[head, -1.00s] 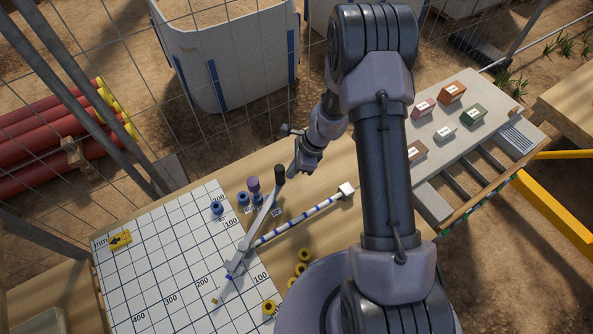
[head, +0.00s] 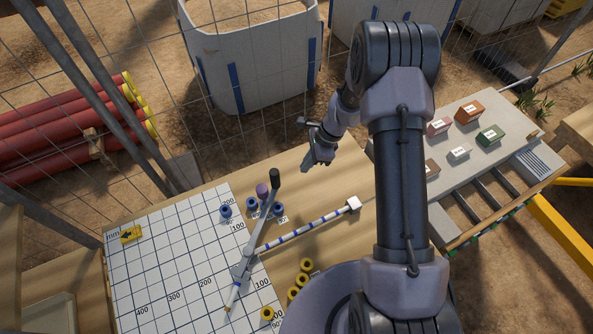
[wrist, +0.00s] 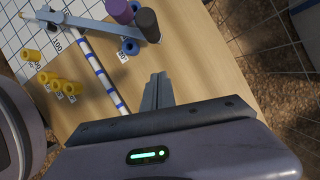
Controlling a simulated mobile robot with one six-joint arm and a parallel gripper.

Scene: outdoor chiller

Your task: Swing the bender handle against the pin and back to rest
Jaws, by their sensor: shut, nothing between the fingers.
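The bender handle (head: 261,231) is a grey lever with an upright black grip (head: 275,178). It runs from its pivot on the gridded board up to the grip. A purple cylinder (head: 262,190), possibly the pin, stands just left of the grip; I cannot tell if the lever touches it. Both also show in the wrist view, the black grip (wrist: 147,24) right of the purple cylinder (wrist: 119,11). A white rod with blue bands (head: 310,227) runs right from the pivot to a white block (head: 353,204). My gripper (wrist: 158,80) is shut and empty, apart from the grip.
Blue collars (head: 226,211) stand around the purple cylinder. A grey slab with small coloured blocks (head: 470,112) is on the right. A wire fence and a white bulk bag (head: 255,60) stand behind the table.

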